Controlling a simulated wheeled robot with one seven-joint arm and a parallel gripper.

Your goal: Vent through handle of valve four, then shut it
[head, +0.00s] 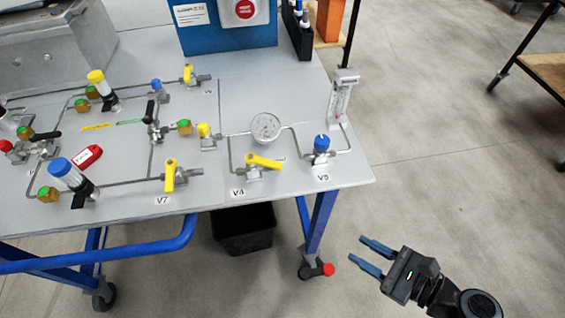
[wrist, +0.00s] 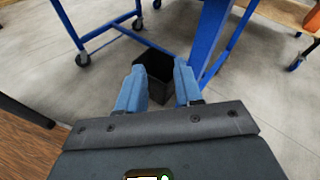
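A valve with a yellow lever handle (head: 265,162) sits near the front edge of the bench panel. The small label (head: 238,192) by it seems to read V4, though it is hard to make out. The lever lies roughly sideways, close to the line of its pipe. My gripper (head: 366,254) is off the bench to the lower right, over the floor, well apart from the valve. In the wrist view its two blue fingers (wrist: 158,80) are spread with nothing between them. No valve shows in the wrist view.
A blue-capped valve (head: 321,144), a round gauge (head: 265,127) and a flowmeter (head: 341,95) stand near the yellow lever. Another yellow lever (head: 170,175) is to its left, labelled V7. A black bin (wrist: 156,72) stands under the blue-legged bench.

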